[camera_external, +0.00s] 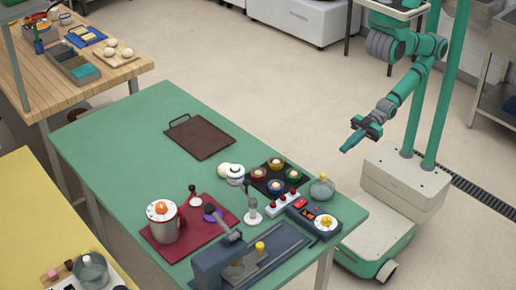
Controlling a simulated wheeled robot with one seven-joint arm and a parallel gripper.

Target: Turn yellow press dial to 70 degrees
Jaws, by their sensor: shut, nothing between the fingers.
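A dark unit with a small red display (302,210) sits near the right corner of the green table. On it is a white round dial with a yellow centre (326,222). A yellow knob (260,246) also shows on the dark grey machine at the table's front edge. I cannot tell for sure which of these is the press dial, and its angle is too small to read. My gripper (346,147) is shut and empty. It hangs in the air beyond the table's right edge, apart from both.
The green table (110,150) also holds a brown tray (200,138), a black board with several coloured pots (276,176), a glass flask (321,188) beside the dial unit, a red switch strip (282,204) and a pot on a red mat (182,250). The table's back left is clear.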

